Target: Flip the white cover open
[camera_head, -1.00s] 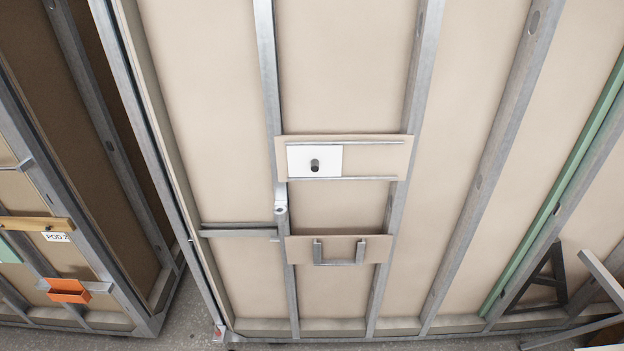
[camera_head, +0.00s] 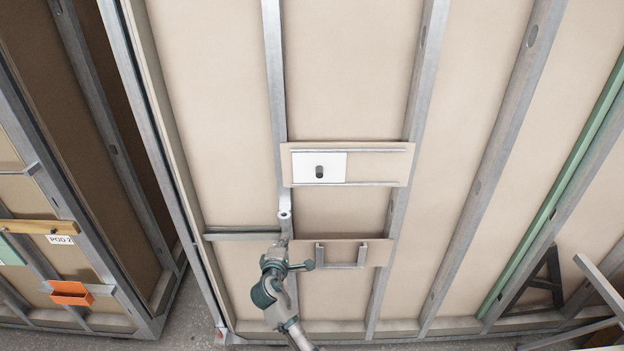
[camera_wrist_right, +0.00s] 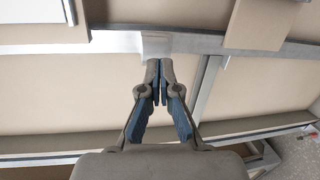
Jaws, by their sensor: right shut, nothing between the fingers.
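The white cover (camera_head: 335,170) is a white rectangular plate with a dark round knob (camera_head: 319,172) on it. It lies flat at the left end of a beige board (camera_head: 380,168), between two thin metal rails. My right gripper (camera_head: 284,242) is below and to the left of the cover, clear of it, in front of the metal stud. In the right wrist view its fingers (camera_wrist_right: 160,66) are together with nothing between them, their tips at the metal stud (camera_wrist_right: 110,43). I cannot tell whether they touch it. My left gripper is not in view.
A lower beige board (camera_head: 376,252) with a U-shaped metal bracket (camera_head: 342,265) is beside my right gripper. A horizontal metal rail (camera_head: 238,236) is to its left. An orange tray (camera_head: 70,293) hangs on the pod at left. A dark stand (camera_head: 540,284) is at lower right.

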